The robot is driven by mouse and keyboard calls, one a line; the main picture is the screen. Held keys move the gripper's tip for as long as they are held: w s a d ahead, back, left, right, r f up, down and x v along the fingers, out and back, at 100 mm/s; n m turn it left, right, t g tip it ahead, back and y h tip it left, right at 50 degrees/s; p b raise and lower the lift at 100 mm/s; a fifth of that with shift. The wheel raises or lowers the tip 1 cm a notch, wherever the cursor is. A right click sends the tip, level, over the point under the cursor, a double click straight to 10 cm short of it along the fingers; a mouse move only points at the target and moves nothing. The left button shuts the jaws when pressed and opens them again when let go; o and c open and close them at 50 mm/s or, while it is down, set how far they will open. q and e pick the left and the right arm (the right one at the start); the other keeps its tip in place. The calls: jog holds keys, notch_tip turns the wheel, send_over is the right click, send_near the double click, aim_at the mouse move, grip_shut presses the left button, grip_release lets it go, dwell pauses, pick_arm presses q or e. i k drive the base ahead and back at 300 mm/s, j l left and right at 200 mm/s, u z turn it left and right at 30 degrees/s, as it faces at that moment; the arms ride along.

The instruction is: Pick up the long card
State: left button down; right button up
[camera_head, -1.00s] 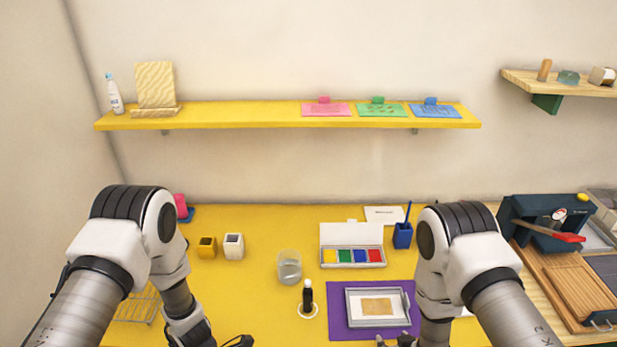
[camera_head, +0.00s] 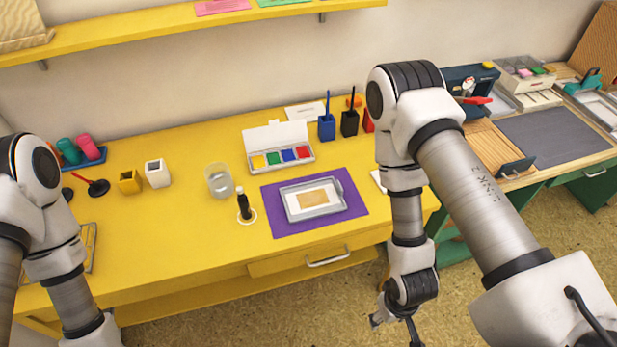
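I cannot tell for sure which piece is the long card. A white card (camera_head: 305,112) lies flat at the back of the yellow table, behind the paint box. Another white piece (camera_head: 377,181) shows beside the purple mat, partly hidden by my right arm. A tan card (camera_head: 313,198) lies in a grey tray on the mat. My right gripper (camera_head: 394,326) hangs in front of the table's front edge, open and empty, apart from all the cards. My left arm is at the lower left; its gripper is out of the frame.
The purple mat (camera_head: 355,207) holds the grey tray (camera_head: 339,207). A dark bottle (camera_head: 244,205), a glass (camera_head: 219,181) and the paint box (camera_head: 281,158) stand near it. Blue (camera_head: 327,127) and black (camera_head: 349,123) cups stand behind. The table's left front is mostly clear.

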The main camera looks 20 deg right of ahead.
aim_at(302, 202)
jog(key=l+z, duration=0.1)
jog(key=l, duration=0.5)
jog(key=i+l+z, duration=0.15)
jog(key=l, duration=0.45)
jog(key=l+z, duration=0.1)
jog(key=l, duration=0.5)
jog(key=i+l+z, duration=0.1)
jog(key=l, duration=0.45)
